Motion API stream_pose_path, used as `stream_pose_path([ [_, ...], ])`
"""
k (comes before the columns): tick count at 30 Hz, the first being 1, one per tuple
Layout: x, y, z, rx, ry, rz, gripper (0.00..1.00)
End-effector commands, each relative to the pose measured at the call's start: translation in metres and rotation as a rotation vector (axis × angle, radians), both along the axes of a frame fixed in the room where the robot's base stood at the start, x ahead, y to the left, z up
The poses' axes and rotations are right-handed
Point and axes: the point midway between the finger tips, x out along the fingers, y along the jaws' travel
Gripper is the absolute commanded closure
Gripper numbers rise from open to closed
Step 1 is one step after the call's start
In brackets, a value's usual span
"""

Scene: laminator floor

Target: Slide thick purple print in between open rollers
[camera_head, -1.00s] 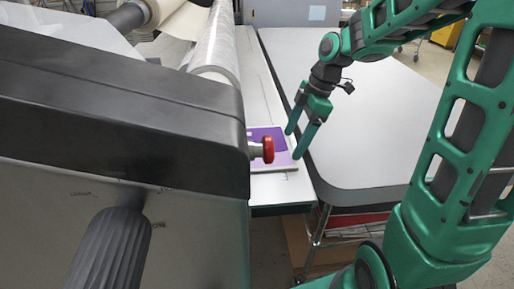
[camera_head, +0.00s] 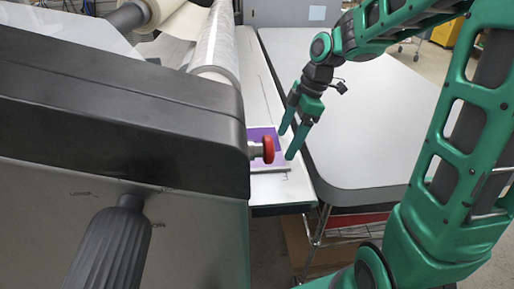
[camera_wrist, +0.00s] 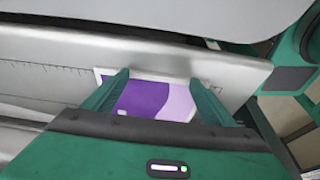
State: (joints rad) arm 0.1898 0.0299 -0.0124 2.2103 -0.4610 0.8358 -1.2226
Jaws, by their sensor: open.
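The purple print (camera_head: 262,146) lies on the laminator's pale feed table, partly hidden behind the red knob and the dark machine housing. In the wrist view the print (camera_wrist: 150,98) shows purple and lilac areas with a white border, between my two fingers. My gripper (camera_head: 286,143) is open, with its fingers pointing down at the print's right side. In the wrist view my gripper (camera_wrist: 160,82) has a finger on each side of the print; I cannot tell whether they touch it. The roller (camera_head: 217,50) is wrapped in clear film; the gap between the rollers is hidden.
The dark laminator housing (camera_head: 110,105) fills the left, with a red knob (camera_head: 268,150) sticking out beside the print. A ruler-marked feed table (camera_head: 258,85) runs along the rollers. A large grey side table (camera_head: 360,115) on the right is clear.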

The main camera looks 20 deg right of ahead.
Motion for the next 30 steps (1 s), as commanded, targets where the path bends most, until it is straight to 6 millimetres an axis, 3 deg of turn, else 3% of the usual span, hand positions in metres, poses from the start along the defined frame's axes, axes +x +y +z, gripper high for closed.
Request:
stream_pose_path([
  [30,0.0055,-0.0054,-0.0005,0.000,0.001,0.000,0.22],
])
